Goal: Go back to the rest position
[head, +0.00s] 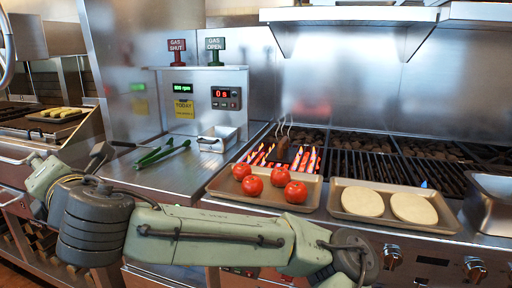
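My green-grey arm crosses the lower part of the head view, from a dark round joint at bottom centre-right to a ribbed black joint at the left. Beyond that joint a smaller green part points up and left. A small grey part beside it, at the left end of the counter, seems to be my gripper (99,155). It is too small and partly hidden to show its fingers or any hold.
Green tongs (163,152) and a small metal pan (218,139) lie on the steel counter (185,178). A tray (217,187) of several tomatoes and a tray (336,209) with two pale rounds stand before the grill (430,170). Flames (305,160) burn behind the tomatoes.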

